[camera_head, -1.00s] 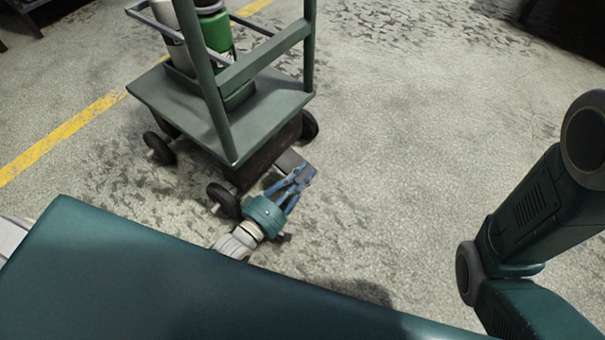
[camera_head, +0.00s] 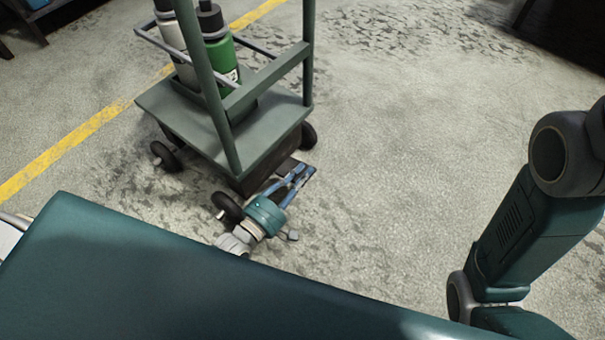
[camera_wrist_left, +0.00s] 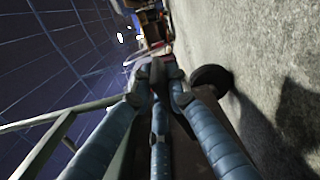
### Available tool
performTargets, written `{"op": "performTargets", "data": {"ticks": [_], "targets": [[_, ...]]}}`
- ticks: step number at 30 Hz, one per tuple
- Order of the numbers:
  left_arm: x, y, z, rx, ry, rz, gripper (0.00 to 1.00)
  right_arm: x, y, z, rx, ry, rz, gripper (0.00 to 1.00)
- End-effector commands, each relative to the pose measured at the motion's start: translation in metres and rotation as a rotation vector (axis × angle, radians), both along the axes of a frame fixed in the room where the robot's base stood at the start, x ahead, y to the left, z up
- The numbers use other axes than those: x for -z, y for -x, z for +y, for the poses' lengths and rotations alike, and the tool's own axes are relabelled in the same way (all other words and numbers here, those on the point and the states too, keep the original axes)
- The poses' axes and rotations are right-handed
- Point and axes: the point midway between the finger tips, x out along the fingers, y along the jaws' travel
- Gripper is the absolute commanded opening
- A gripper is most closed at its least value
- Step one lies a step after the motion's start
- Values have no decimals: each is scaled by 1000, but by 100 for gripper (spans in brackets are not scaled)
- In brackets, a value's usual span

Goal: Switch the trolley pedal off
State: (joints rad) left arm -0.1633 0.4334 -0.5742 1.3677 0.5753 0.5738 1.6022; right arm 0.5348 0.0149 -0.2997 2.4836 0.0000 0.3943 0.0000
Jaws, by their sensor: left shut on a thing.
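The green trolley (camera_head: 185,108) stands on the floor left of centre in the head view, with its dark pedal (camera_head: 286,166) low at the near right end. My left gripper (camera_head: 300,173) is down at the pedal, its blue fingers drawn together on it. In the left wrist view the blue fingers (camera_wrist_left: 157,75) converge on a dark piece at their tips, which hide most of it. I cannot make out the pedal's tilt. My right arm shows at the right of the head view, but its gripper is out of frame.
A green gas bottle (camera_head: 221,62) and a grey one (camera_head: 176,45) stand on the trolley. A black wheel (camera_head: 228,207) is close beside my left wrist. A yellow line (camera_head: 60,150) crosses the floor at left. The floor right of the trolley is clear.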

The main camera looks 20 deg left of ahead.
Motion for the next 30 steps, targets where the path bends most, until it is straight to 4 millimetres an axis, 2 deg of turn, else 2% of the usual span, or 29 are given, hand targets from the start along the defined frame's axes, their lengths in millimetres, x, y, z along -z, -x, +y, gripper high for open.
{"op": "performTargets", "data": {"ticks": [4, 18, 19, 21, 22, 30], "targets": [[-6, 0, 2, 0, -7, -11, 0, 0, -4, 0, -1, 0, 12, 40], [-9, -1, 4, -1, -10, -19, 0, 0, -4, 0, -1, 0, 12, 40], [-10, -1, 4, -1, -10, -19, 18, 0, -4, 0, -1, 0, 12, 40], [-9, -1, 4, -1, -9, -18, 32, 0, -4, 0, -1, 0, 13, 40], [-9, -1, 3, -1, -9, -17, 35, 0, -4, 0, -1, 0, 12, 40], [-7, -1, 3, -1, -6, -12, 35, 1, -4, 0, 1, 1, 12, 40]]}}
